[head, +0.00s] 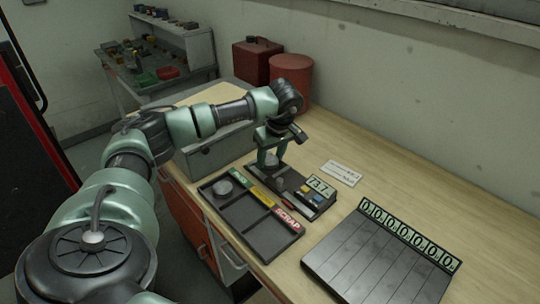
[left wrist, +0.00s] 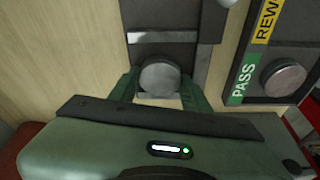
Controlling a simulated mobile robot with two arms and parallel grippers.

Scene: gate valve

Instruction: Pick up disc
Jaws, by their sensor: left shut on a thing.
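My left gripper (head: 271,160) points down over the back end of the dark gauge (head: 322,203), whose display reads 73.7. In the left wrist view its green fingers (left wrist: 160,88) are shut on a grey round disc (left wrist: 160,76). I cannot tell whether this disc touches the gauge or is just above it. A second grey disc (left wrist: 283,77) lies in the PASS compartment of the dark sorting tray (left wrist: 245,62); it also shows in the head view (head: 222,187). My right gripper is not in view.
The tray has coloured labels, with SCRAP (head: 287,218) at its right end. A slatted black rack (head: 370,262) with a row of zero counters stands at the front right. A white label card (head: 340,173) lies behind the gauge. A red can (head: 292,75) stands at the back.

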